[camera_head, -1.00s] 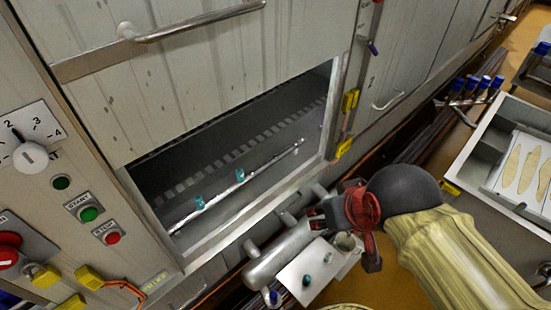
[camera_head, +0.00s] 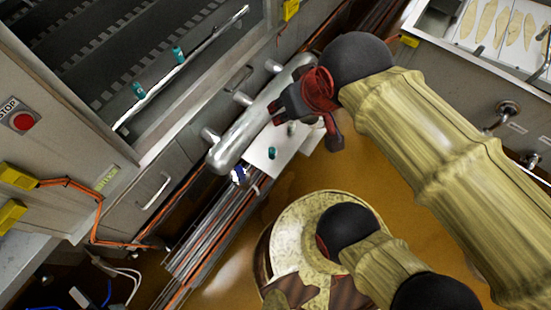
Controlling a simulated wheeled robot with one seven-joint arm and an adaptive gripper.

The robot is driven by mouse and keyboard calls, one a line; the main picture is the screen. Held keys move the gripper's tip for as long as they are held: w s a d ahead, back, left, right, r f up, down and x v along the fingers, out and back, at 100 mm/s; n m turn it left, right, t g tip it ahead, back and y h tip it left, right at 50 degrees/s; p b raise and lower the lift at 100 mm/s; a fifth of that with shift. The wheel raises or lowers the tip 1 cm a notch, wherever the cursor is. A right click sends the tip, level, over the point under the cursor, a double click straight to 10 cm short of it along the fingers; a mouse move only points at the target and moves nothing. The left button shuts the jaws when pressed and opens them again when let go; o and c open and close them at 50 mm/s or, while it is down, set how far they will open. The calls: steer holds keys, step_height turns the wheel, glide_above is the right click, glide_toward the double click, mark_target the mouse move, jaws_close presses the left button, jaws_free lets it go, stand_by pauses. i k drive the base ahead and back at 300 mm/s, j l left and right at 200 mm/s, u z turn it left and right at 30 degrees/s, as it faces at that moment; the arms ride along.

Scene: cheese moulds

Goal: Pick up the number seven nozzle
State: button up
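Small teal nozzles stand in two places. Others, one in front (camera_head: 272,153) and one behind (camera_head: 291,129), stand on a small white plate (camera_head: 262,165) beside a metal pipe. No numbers can be read, so I cannot tell which is number seven. My gripper (camera_head: 307,124), red and black, is over the plate's far right part, with its fingers spread apart. It partly hides the plate, and no nozzle shows held in it.
The thick silver pipe (camera_head: 245,137) runs close to the left of the plate. A tray of pale flat pieces (camera_head: 487,25) is at the upper right. A red stop button (camera_head: 23,121) is at the left.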

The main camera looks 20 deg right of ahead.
mark_target(272, 153)
steer(key=z, duration=0.65)
steer(key=k+j+z, duration=0.2)
steer(key=z, duration=0.2)
steer(key=k+j+z, duration=0.2)
steer(key=z, duration=0.2)
steer(key=k+z, duration=0.4)
steer(key=j, duration=0.1)
steer(key=k, duration=0.05)
